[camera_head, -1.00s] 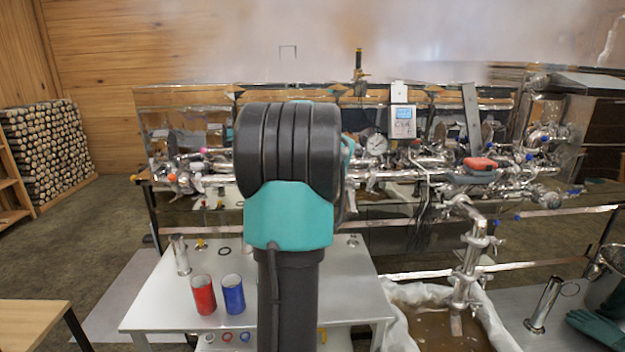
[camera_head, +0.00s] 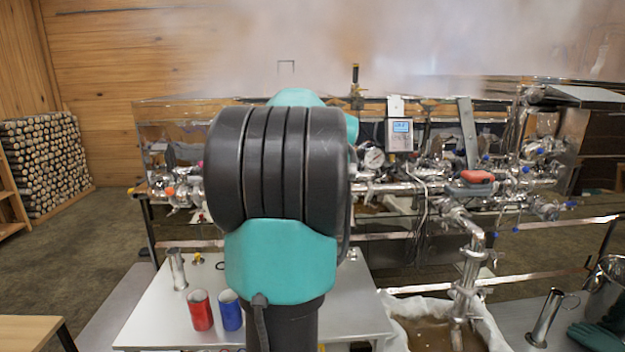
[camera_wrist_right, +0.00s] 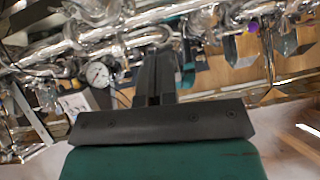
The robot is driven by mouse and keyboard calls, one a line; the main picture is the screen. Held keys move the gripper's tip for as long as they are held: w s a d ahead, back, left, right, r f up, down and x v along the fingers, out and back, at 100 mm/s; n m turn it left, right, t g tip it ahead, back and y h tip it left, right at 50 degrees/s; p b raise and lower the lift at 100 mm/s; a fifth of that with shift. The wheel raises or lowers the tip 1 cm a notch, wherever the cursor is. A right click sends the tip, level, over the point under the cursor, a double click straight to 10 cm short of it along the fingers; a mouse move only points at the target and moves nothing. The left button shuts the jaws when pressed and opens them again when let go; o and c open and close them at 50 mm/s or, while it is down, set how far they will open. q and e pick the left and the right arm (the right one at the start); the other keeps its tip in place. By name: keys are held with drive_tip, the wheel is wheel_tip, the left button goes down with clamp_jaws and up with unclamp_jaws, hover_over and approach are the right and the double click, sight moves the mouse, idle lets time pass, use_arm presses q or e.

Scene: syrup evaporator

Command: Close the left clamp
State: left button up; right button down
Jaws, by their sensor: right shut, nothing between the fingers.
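The shiny steel pipework (camera_head: 390,187) runs across behind the white table, with clamps and fittings along it. I cannot tell which fitting is the left clamp; my black and teal arm hides the middle-left of the pipework in the head view. In the right wrist view, my right gripper (camera_wrist_right: 157,55) is shut and empty, its dark fingers pointing at the pipework (camera_wrist_right: 85,35). The fingertips overlap the pipes in that view; whether they touch is unclear. My left gripper is not in view.
A round gauge (camera_head: 373,158) and a display box (camera_head: 400,130) stand on the pipework. A red cup (camera_head: 201,311) and a blue cup (camera_head: 230,311) stand on the white table (camera_head: 160,312). A vertical pipe (camera_head: 468,275) descends into a lined basin (camera_head: 397,335) at right. Steam hangs above.

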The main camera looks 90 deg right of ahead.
drive_tip(key=shift+v, duration=1.4)
drive_tip(key=shift+w, duration=0.1)
